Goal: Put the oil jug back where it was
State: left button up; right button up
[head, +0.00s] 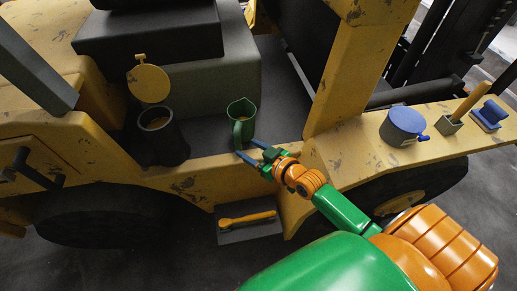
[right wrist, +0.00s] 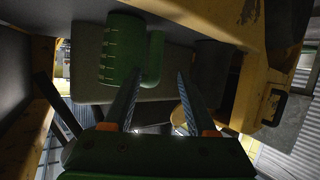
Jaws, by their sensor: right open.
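The green oil jug (head: 241,112) stands upright on the dark floor of the yellow vehicle, in front of the grey seat base. Its spout points up and its handle faces my side. In the right wrist view the jug (right wrist: 122,48) shows graduation marks on its side and its handle at right. My right gripper (head: 248,150) is open and empty, its fingertips just in front of the jug's lower part. In the right wrist view the fingers (right wrist: 159,74) point towards the handle, the left one close to it; contact cannot be told. My left gripper is not in view.
A dark pail (head: 163,142) with a raised yellow lid (head: 149,84) stands left of the jug. A yellow post (head: 345,75) rises to the right. On the right fender are a blue-lidded pot (head: 404,122), a wooden-handled tool (head: 473,99) and a blue block (head: 489,114). A wrench-like tool (head: 247,220) lies on the step.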

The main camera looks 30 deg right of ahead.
jog(key=v, duration=0.5)
jog(key=s+a+f+m+g+h, duration=0.1)
jog(key=s+f+g, duration=0.1)
jog(key=f, duration=0.6)
jog(key=s+a+f+g+h, duration=0.1)
jog(key=s+f, duration=0.2)
jog(key=f, duration=0.5)
jog(key=s+d+f+g+h, duration=0.1)
jog(key=s+f+g, duration=0.5)
jog(key=s+f, duration=0.75)
jog(key=s+f+g, duration=0.3)
jog(key=s, duration=1)
jog(key=shift+h+p, duration=0.3)
notch_tip(320, 180, up, 9)
jog(key=p, duration=0.9)
